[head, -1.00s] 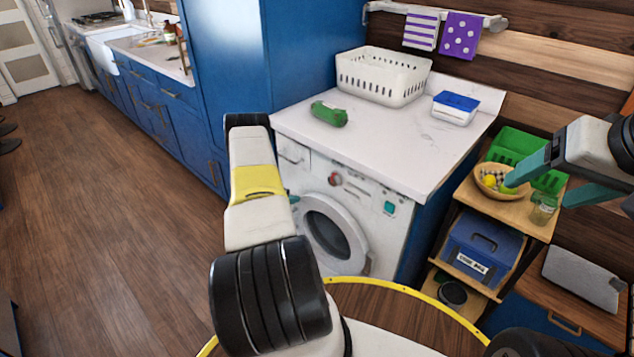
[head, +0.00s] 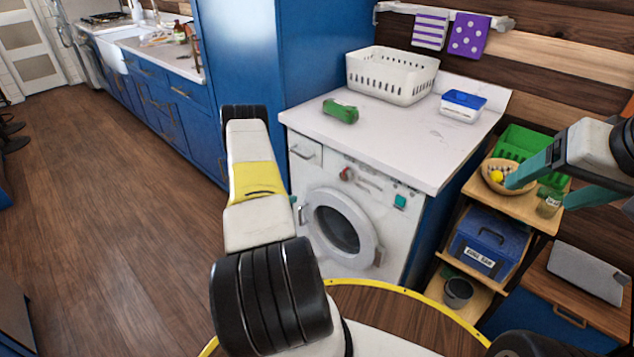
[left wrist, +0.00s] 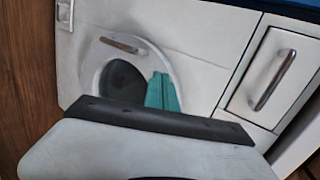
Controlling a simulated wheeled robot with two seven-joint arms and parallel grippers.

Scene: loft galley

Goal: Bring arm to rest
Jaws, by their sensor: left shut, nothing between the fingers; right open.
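My left arm (head: 255,190) rises from the bottom of the head view, in front of the washing machine (head: 310,178). Its gripper is mostly hidden behind the arm there. In the left wrist view the teal fingers of my left gripper (left wrist: 162,92) are together and empty, in front of the round washer door (left wrist: 112,62). I cannot tell how far apart they are. My right gripper (head: 536,194) is at the right of the head view, with its teal fingers spread and empty. It overlaps the wooden shelf unit with the bowl (head: 492,180).
The white counter (head: 395,140) holds a white basket (head: 392,78), a green item (head: 341,112) and a blue-lidded box (head: 462,105). A green crate (head: 520,143), a jar (head: 549,203) and a blue case (head: 490,240) are on the shelves. The floor at left is open.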

